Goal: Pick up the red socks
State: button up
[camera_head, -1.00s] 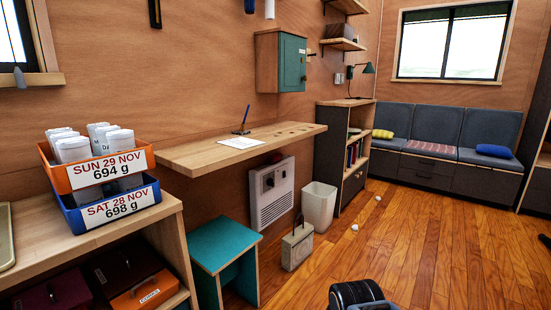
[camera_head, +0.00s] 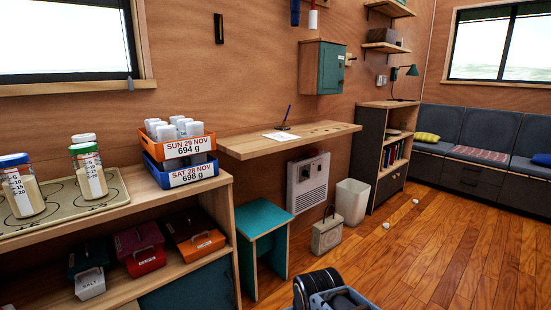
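I cannot make out any red socks in the head view. A flat red-patterned cloth (camera_head: 478,154) lies on the grey bench (camera_head: 468,175) at the far right; it looks like a spread cloth or blanket. Small pale lumps lie on the wooden floor, one of them (camera_head: 386,225) near the dark bookcase; they are too small to identify. A dark rounded part at the bottom centre looks like part of my own arm. My gripper's fingers do not show.
A wooden shelf unit (camera_head: 205,193) stands at the left, with an orange bin (camera_head: 184,148) on top. A teal stool (camera_head: 263,224), beige box (camera_head: 327,236) and white waste bin (camera_head: 351,202) stand along the wall. The floor (camera_head: 440,250) at the right is mostly clear.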

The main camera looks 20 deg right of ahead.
aim_at(315, 150)
jog(key=z, duration=0.95)
jog(key=i, duration=0.8)
jog(key=z, duration=0.45)
jog(key=i, duration=0.85)
jog(key=u, duration=0.95)
jog(key=i, duration=0.8)
jog(key=u, duration=0.9)
